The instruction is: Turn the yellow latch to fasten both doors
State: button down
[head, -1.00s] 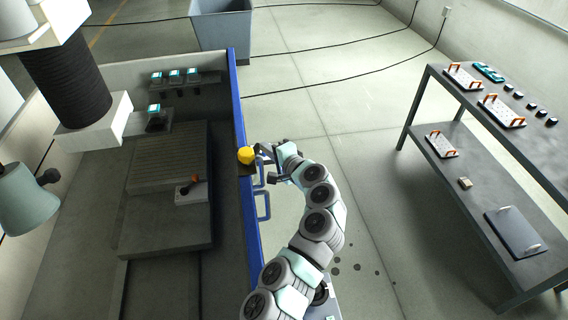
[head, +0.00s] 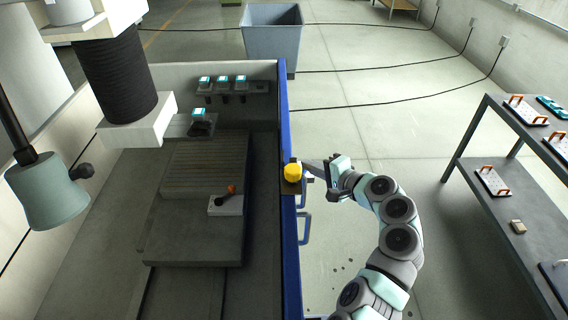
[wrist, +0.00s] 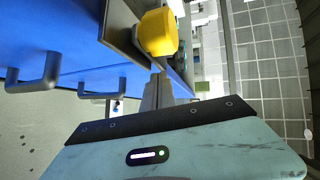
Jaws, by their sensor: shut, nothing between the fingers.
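The yellow latch (head: 292,172) is a rounded knob on a dark plate on top of the blue doors (head: 290,240). It also shows in the wrist view (wrist: 158,32), just beyond my fingertips. The blue doors show in the wrist view (wrist: 60,30) with two grey handles, one (wrist: 35,78) at the left and one (wrist: 103,90) nearer the middle. My gripper (head: 308,165) is shut and empty, coming from the right side of the doors. Its fingers (wrist: 158,85) point at the latch and are close to it; I cannot tell whether they touch it.
Left of the doors is the machine's tank with a stepped grey block (head: 200,240) and a small lever box (head: 226,204). A grey bin (head: 272,35) stands behind. A shelf table (head: 500,200) stands at the right. The floor between doors and table is clear apart from my arm.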

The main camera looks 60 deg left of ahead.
jog(key=shift+a, duration=0.55)
dwell(0.4)
jog(key=w+d+r+b, duration=0.3)
jog(key=w+d, duration=0.4)
jog(key=w, duration=0.4)
jog(key=shift+w+b, duration=0.3)
dwell(0.5)
